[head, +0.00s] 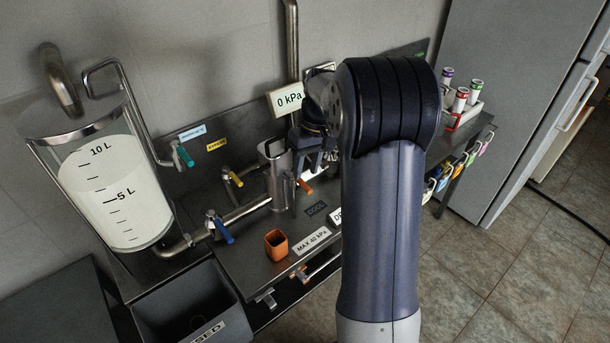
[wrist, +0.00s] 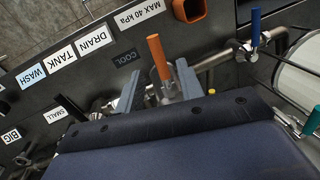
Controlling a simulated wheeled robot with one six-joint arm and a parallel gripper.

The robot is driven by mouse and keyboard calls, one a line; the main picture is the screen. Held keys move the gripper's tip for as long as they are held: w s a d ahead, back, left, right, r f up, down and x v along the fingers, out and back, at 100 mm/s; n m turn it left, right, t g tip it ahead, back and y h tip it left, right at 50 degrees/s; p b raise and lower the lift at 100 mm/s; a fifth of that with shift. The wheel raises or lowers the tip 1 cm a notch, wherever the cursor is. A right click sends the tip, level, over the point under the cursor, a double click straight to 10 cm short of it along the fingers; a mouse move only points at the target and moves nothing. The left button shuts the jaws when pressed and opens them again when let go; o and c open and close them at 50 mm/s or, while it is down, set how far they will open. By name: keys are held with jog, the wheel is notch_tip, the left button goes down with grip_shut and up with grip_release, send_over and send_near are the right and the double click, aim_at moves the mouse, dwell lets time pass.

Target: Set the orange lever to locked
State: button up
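The orange lever (head: 306,187) shows just below my gripper (head: 314,164) in the head view. In the wrist view the lever (wrist: 157,56) points up the picture, between the two grey fingers of my gripper (wrist: 158,78). The fingers are apart, with a visible gap on each side of the lever. The lever's lower end runs down between the fingers toward a metal fitting, partly hidden by my gripper. A dark "COOL" label (head: 316,208) is beside it. I cannot read a locked mark.
A blue lever (head: 222,231), a yellow lever (head: 236,179) and a teal lever (head: 185,156) sit on nearby pipes. An orange square cup (head: 276,245) stands on the bench. A glass tank (head: 112,190) holds white liquid at left. A "0 kPa" sign (head: 289,98) is behind.

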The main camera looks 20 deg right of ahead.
aim_at(303, 182)
notch_tip(303, 182, up, 7)
jog(key=d, duration=0.1)
jog(key=shift+w+d+r, duration=0.15)
jog(key=shift+d+r, duration=0.05)
jog(key=shift+d, duration=0.05)
jog(key=f, duration=0.3)
jog(key=a+f, duration=0.1)
jog(key=f, duration=0.3)
jog(key=a+f, duration=0.1)
jog(key=f, duration=0.2)
jog(key=shift+s+f, duration=0.25)
jog(key=shift+f, duration=0.05)
jog(key=shift+a, duration=0.15)
jog(key=shift+m, duration=0.3)
